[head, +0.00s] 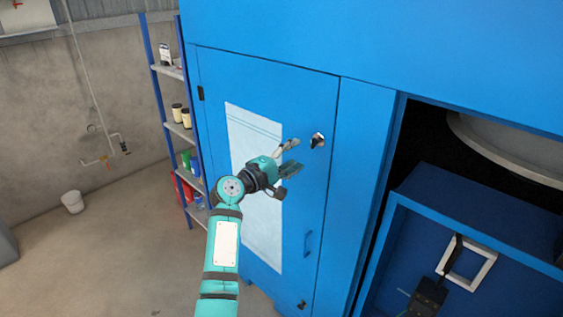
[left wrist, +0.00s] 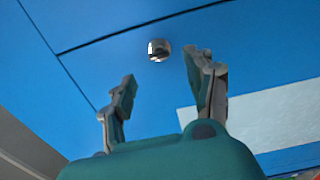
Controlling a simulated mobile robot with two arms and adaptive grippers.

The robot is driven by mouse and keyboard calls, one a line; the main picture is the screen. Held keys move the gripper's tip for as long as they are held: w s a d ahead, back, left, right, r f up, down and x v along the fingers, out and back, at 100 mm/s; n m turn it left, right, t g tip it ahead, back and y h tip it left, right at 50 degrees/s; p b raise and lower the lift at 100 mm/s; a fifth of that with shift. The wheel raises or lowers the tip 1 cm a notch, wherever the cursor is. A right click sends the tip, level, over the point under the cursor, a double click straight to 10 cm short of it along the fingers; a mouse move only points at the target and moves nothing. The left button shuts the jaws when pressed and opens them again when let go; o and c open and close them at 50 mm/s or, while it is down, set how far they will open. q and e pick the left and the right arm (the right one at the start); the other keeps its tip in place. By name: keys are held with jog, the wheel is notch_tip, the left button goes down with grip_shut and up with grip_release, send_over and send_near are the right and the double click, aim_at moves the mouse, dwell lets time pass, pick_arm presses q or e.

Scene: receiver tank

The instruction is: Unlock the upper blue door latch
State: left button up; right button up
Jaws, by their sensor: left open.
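The upper latch (head: 317,140) is a small metallic piece near the top right of the closed blue door (head: 262,85). In the left wrist view the latch (left wrist: 158,50) is a round silver knob with a dark slot, near the door's edge seam. My left gripper (head: 296,157) is open and empty in front of the door, just left of and slightly below the latch. In the left wrist view its two fingers (left wrist: 163,67) are spread, with the latch seen between and beyond their tips. They appear apart from it. My right gripper is not in view.
The door also has a blue handle (head: 307,243) and a lower latch (head: 302,304). A white sheet (head: 250,125) is on its face. An open compartment lies to the right, with a dark object (head: 428,295) at its front. A shelf (head: 172,71) stands left; floor there is mostly clear.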

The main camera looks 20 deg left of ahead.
pick_arm(q)
jog(key=v, duration=0.5)
dwell(0.3)
notch_tip(320, 180, down, 27)
jog(key=s+d+m+g+y+b, duration=0.2)
jog(key=g, duration=0.3)
jog(key=s+d+f+m+g+y, duration=0.1)
jog(key=s+f, duration=0.3)
jog(key=f, duration=0.3)
jog(key=s+f+m+g+b, duration=0.15)
jog(key=s+f, duration=0.25)
jog(key=f, duration=0.4)
jog(key=s+d+f+m+g+y+p, duration=0.1)
jog(key=s+f+g, duration=0.1)
jog(key=s+f, duration=0.35)
jog(key=s+f+m+g+y+b, duration=0.1)
jog(key=s+f+m+g+b, duration=0.3)
jog(key=s+f, duration=1.45)
jog(key=s+f+m+g, duration=0.1)
jog(key=s+f+m, duration=0.2)
jog(key=s, duration=0.9)
jog(key=s+f+m+g+y+p, duration=0.1)
jog(key=s+f+m, duration=0.3)
jog(key=s, duration=0.8)
jog(key=shift+a, duration=0.2)
jog(key=shift+f+g, duration=0.1)
jog(key=shift+g, duration=0.15)
